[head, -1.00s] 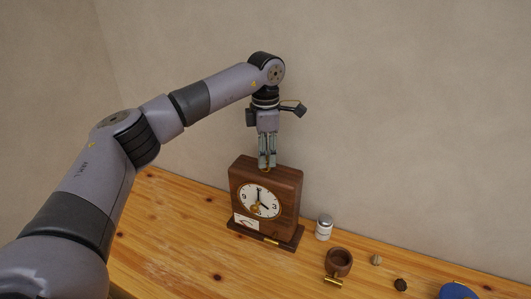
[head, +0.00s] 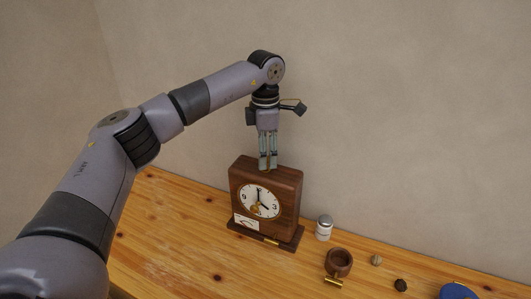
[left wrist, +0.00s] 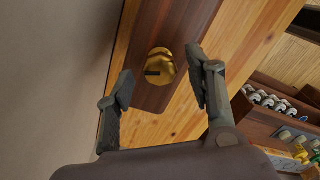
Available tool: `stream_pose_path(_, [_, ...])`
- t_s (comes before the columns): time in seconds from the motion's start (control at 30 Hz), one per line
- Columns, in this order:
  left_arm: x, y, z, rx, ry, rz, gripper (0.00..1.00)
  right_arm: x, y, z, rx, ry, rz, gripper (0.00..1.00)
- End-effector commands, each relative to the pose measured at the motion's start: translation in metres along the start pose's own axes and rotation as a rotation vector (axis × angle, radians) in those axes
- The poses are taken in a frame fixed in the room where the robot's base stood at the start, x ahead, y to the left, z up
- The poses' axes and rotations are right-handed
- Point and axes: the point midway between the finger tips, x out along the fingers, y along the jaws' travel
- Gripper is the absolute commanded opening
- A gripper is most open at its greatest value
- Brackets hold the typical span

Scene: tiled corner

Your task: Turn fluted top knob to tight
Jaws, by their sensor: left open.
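The wooden clock (head: 287,190) stands upright on the table with its white dial (head: 258,201) facing out. A brass knob (left wrist: 161,64) with a dark slot-like mark sits on the clock's top in the left wrist view. My left gripper (head: 268,167) points straight down over the clock's top. In the left wrist view its open fingers (left wrist: 160,76) lie on either side of the knob, with gaps showing. The knob is mostly hidden by the fingers in the head view. My right gripper is not seen.
Right of the clock stand a small white jar with a grey lid (head: 324,227), a round wooden cup (head: 339,262) with a brass piece, small round items (head: 400,285) and a blue object (head: 458,291). The wall is close behind. Table left of the clock is clear.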

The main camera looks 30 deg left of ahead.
Motion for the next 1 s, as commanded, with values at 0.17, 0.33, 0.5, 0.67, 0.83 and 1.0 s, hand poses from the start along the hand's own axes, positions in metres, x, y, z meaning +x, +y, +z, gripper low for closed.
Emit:
stream_pose_path(0.17, [-0.029,0.001,0.001,-0.001,-0.005,0.003,0.49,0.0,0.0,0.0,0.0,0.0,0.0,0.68])
stream_pose_path(0.33, [-0.067,0.001,0.001,0.0,-0.005,0.004,0.49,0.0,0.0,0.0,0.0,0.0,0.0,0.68])
stream_pose_path(0.5, [-0.097,0.0,0.001,0.0,-0.004,0.002,0.49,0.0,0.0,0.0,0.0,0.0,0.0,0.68])
stream_pose_path(0.67, [-0.113,0.001,0.001,0.0,-0.003,0.001,0.49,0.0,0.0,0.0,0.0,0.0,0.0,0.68])
stream_pose_path(0.83, [-0.117,0.0,0.0,0.001,-0.002,0.001,0.49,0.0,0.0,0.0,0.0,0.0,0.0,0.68])
stream_pose_path(1.0, [-0.117,0.0,0.0,0.001,-0.002,0.001,0.49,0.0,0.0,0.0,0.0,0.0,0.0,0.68])
